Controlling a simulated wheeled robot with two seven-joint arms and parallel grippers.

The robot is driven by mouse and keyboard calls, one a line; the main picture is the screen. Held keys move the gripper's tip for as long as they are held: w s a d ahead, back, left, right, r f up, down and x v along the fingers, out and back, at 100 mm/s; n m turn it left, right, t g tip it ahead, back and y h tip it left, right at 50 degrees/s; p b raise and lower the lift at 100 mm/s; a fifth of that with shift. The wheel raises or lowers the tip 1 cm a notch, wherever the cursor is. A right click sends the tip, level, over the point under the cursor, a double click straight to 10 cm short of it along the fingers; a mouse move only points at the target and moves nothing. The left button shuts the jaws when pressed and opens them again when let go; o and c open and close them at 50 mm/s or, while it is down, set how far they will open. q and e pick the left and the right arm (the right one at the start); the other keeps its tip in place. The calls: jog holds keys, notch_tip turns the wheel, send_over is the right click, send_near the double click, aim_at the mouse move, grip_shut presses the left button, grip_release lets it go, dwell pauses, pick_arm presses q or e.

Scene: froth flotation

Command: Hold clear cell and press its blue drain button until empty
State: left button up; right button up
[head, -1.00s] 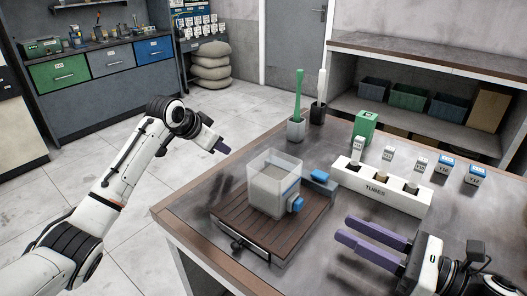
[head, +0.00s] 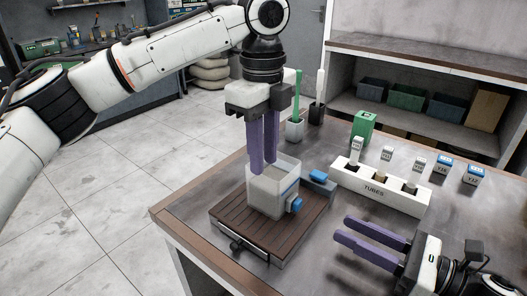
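The clear cell (head: 266,197) is an open-topped box with grey contents, upright on a brown slatted platform (head: 228,222). Its blue drain button (head: 295,204) sits low on its right face. My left gripper (head: 264,168) points down at the cell's upper left rim. Its two purple fingers are apart with a narrow gap, and I see nothing held between them. I cannot tell whether the tips touch the rim or hang above it. My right gripper (head: 341,228) is open and empty, low over the table to the right of the cell, its fingers pointing left.
A cup with a green tool (head: 296,128) stands at the back edge. The tabletop (head: 315,262) in front of my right gripper is bare.

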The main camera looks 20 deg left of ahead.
pick_arm(q)
send_over(263, 213)
notch_tip(263, 213, down, 10)
jog(key=shift+f, duration=0.1)
dwell(0.3)
jog(key=shift+c, duration=0.4)
grip_shut()
jog(key=shift+w, duration=0.1)
dwell(0.9)
